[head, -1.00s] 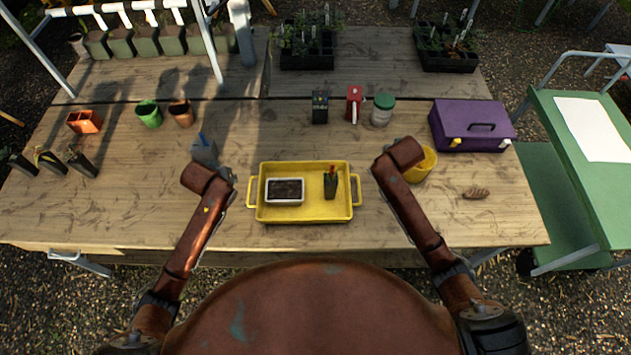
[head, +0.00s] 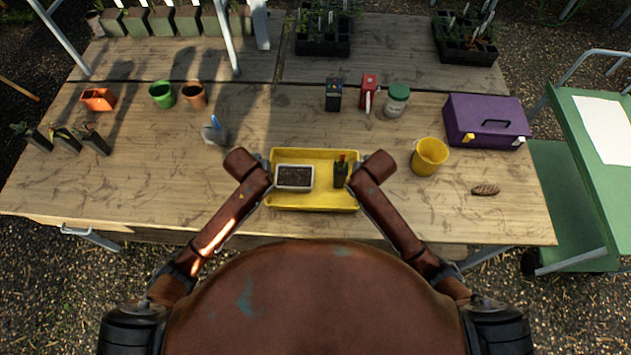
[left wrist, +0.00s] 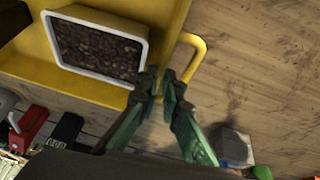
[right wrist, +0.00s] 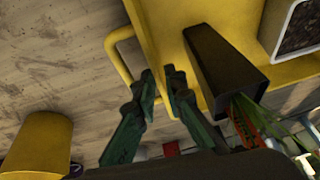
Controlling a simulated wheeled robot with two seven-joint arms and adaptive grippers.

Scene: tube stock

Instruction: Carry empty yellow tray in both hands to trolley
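The yellow tray (head: 328,205) lies on the wooden table near its front edge. It holds a white-rimmed box of dark soil (head: 294,177) and a black pot with a plant (head: 340,174), so it is not empty. My left gripper (left wrist: 162,84) is at the tray's left handle (left wrist: 194,52), its fingertips close together around the handle's end. My right gripper (right wrist: 161,82) is at the right handle (right wrist: 122,40), its fingertips likewise close on either side of it. The handles are mostly hidden by my arms in the head view. The green trolley (head: 590,150) stands right of the table.
A white sheet (head: 607,128) lies on the trolley top. A yellow pot (head: 430,156), a brown lump (head: 485,190) and a purple case (head: 487,121) stand right of the tray. A grey object (head: 214,131) is at its left rear. Other pots and seedling trays stand farther back.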

